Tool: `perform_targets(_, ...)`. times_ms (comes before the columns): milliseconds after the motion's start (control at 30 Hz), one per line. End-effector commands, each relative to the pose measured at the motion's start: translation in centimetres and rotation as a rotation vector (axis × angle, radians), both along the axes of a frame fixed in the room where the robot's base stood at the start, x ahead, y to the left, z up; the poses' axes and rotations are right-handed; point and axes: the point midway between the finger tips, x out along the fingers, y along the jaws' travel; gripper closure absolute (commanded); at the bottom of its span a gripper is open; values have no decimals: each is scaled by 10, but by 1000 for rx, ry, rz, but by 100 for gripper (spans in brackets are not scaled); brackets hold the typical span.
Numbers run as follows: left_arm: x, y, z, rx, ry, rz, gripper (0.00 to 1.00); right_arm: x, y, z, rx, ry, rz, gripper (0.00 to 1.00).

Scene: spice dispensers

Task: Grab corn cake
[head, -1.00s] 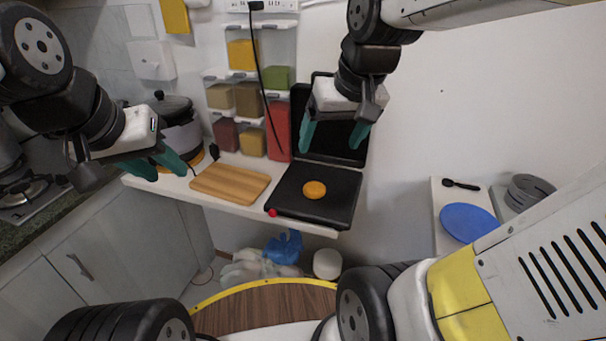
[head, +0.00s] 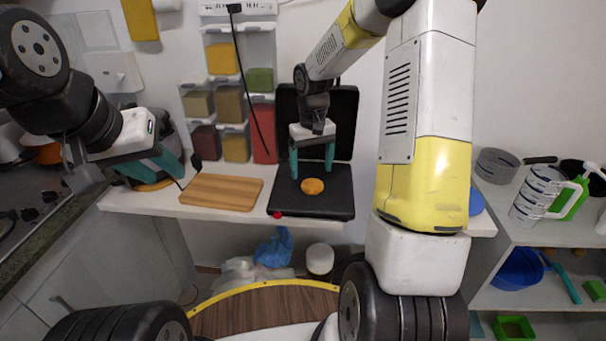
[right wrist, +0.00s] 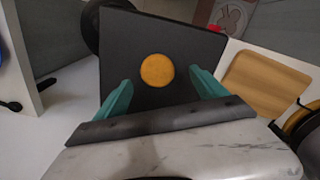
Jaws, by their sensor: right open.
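The corn cake (head: 312,186) is a round orange disc lying flat on the black griddle plate (head: 290,206); its lid stands open behind. In the right wrist view the cake (right wrist: 157,70) lies beyond and between the fingertips. My right gripper (head: 312,174) is open and empty, just above and behind the cake, with its teal fingers pointing down; it also shows in the right wrist view (right wrist: 160,85). My left gripper (head: 172,170) is at the left, away from the cake, over the counter's left end; its jaw opening is unclear.
A wooden board (head: 221,192) lies left of the griddle on the narrow white counter. Spice dispensers (head: 230,103) hang on the wall behind, with a black cable in front. A shelf at the right holds a measuring cup (head: 540,192).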

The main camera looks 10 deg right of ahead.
Motion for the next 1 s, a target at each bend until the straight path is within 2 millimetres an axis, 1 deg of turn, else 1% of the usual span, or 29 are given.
perform_targets(167, 0, 0, 0, 0, 0, 0, 64, 2, -3, -22, 0, 3, 1, 18)
perform_targets(300, 0, 0, 0, 0, 0, 0, 64, 5, -6, -44, 0, 4, 0, 18)
perform_targets(400, 0, 0, 0, 0, 0, 0, 64, 5, -6, -54, 1, 2, 1, 18)
perform_targets(500, 0, 0, 0, 0, 0, 0, 64, 5, -6, -58, 0, 0, 1, 18)
perform_targets(667, 0, 0, 0, 0, 0, 0, 64, 5, -6, -58, 0, -1, 1, 18)
perform_targets(700, 0, 0, 0, 0, 0, 0, 64, 5, -6, -58, 0, -1, 1, 20)
perform_targets(767, 0, 0, 0, 0, 0, 0, 64, 5, -6, -58, 0, -1, 1, 32)
perform_targets(800, 0, 0, 0, 0, 0, 0, 64, 5, -6, -58, 0, -1, 1, 40)
perform_targets(967, 0, 0, 0, 0, 0, 0, 64, 5, -6, -58, 0, -1, 1, 71)
perform_targets(1000, 0, 0, 0, 0, 0, 0, 64, 5, -6, -58, 0, -1, 1, 79)
